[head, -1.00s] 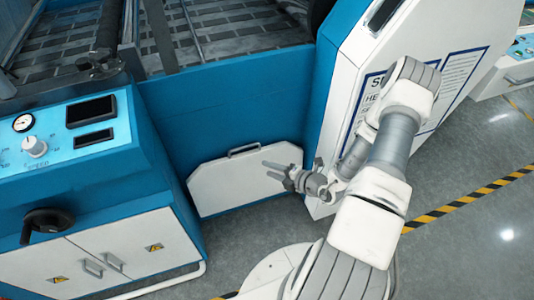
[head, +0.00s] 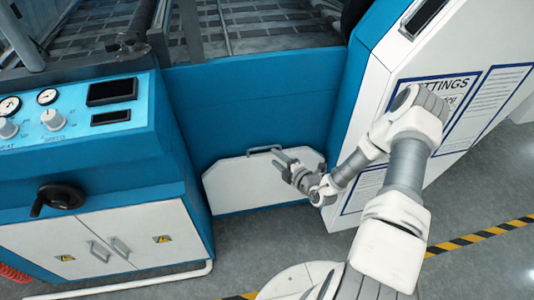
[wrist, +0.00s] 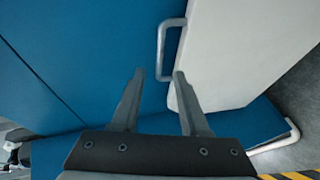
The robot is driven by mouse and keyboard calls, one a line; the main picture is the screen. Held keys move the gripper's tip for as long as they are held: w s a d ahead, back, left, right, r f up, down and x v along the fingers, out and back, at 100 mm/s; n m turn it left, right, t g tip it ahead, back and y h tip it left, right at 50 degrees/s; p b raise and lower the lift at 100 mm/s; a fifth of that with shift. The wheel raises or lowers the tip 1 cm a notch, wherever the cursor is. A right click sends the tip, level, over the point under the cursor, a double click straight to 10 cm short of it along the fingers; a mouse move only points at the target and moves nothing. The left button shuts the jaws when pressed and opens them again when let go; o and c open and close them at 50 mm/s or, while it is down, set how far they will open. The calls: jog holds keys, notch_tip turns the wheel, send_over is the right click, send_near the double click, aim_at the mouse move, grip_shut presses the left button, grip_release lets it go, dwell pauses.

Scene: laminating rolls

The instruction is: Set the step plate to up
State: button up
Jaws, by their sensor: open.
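The step plate (head: 235,186) is a white panel with cut upper corners, set low against the blue machine front. A grey bar handle (head: 264,149) runs along its top edge. In the wrist view the plate (wrist: 240,50) fills the right side, and the handle (wrist: 162,48) stands at its edge just beyond the fingertips. My gripper (head: 283,163) is open and empty, in front of the plate's upper part, close to the handle. In the wrist view my gripper (wrist: 159,76) has its fingers apart, with the handle's near end by the right fingertip; I cannot tell whether they touch.
A blue and white control cabinet (head: 90,185) with knobs and a black handwheel (head: 57,197) stands at the left. A white panel with printed settings (head: 465,90) rises at the right. Grey floor with yellow-black tape (head: 490,233) is open at the lower right.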

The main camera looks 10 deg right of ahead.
jog(key=b+x, duration=0.1)
jog(key=x, duration=0.6)
jog(key=shift+s, duration=0.1)
jog(key=shift+d, duration=0.1)
grip_shut()
dwell(1.1)
